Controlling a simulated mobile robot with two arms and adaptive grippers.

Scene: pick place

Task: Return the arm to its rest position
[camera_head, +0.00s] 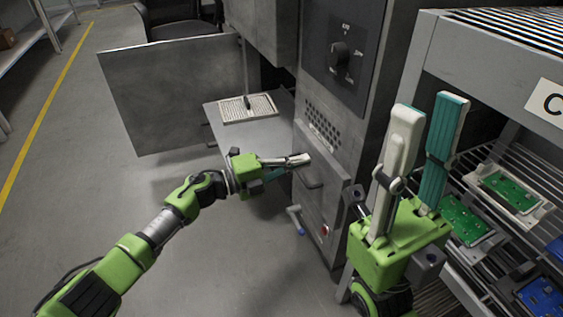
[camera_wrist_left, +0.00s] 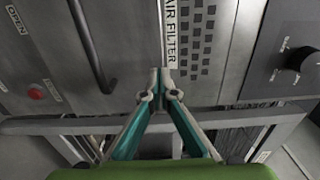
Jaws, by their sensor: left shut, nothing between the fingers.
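My left gripper (camera_head: 304,159) reaches in from the lower left with a green arm. Its white and teal fingers are together with nothing between them, in front of the grey machine (camera_head: 345,120). In the left wrist view the fingertips (camera_wrist_left: 160,74) meet just below the "AIR FILTER" label (camera_wrist_left: 171,30), with the dark handle (camera_wrist_left: 95,50) to their left. I cannot tell whether the tips touch the panel. My right gripper (camera_head: 429,108) stands upright at the right, fingers wide apart and empty, in front of the rack.
An open metal door (camera_head: 172,92) stands left of the machine. A framed mesh panel (camera_head: 248,108) lies on a grey surface behind my left gripper. A wire rack (camera_head: 468,48) at the right holds several circuit boards (camera_head: 512,188). The floor (camera_head: 110,185) at the left is clear.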

